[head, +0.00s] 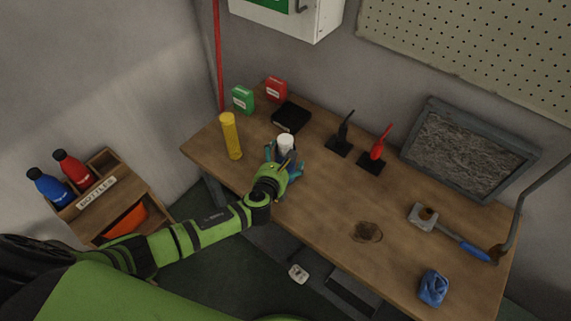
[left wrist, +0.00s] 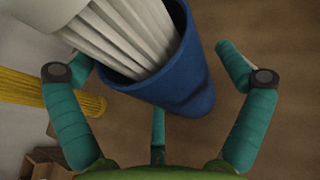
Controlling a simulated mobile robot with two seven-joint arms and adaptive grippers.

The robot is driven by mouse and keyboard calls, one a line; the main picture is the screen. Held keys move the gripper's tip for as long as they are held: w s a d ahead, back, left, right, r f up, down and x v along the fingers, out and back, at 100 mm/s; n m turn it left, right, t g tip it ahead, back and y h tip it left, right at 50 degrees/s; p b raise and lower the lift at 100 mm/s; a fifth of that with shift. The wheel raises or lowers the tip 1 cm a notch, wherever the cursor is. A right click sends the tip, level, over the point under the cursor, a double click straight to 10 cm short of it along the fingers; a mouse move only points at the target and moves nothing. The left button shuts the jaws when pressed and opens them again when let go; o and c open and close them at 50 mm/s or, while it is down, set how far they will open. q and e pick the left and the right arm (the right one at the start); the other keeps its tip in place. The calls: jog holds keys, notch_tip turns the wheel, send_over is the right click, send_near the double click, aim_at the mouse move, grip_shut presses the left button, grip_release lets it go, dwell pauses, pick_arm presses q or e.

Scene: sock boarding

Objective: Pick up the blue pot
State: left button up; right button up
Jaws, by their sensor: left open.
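The blue pot (left wrist: 190,78) fills the upper middle of the left wrist view, with a white pleated thing (left wrist: 125,38) standing in its mouth. In the head view a white top (head: 286,146) shows at my left gripper (head: 284,160), on the left part of the table; the pot's blue wall is mostly hidden there by the gripper. In the left wrist view my left gripper (left wrist: 155,60) is open, its teal fingers spread on both sides of the pot. A gap shows between the right finger and the pot. My right gripper is out of view.
A black box (head: 291,117) and green (head: 243,99) and red cartons (head: 276,89) lie behind. Black and red tools (head: 378,148) stand to the right. The table middle is mostly free.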

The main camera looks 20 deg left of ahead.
pick_arm(q)
jog(key=shift+w+f, duration=0.1)
jog(key=shift+w, duration=0.05)
jog(key=c, duration=1.2)
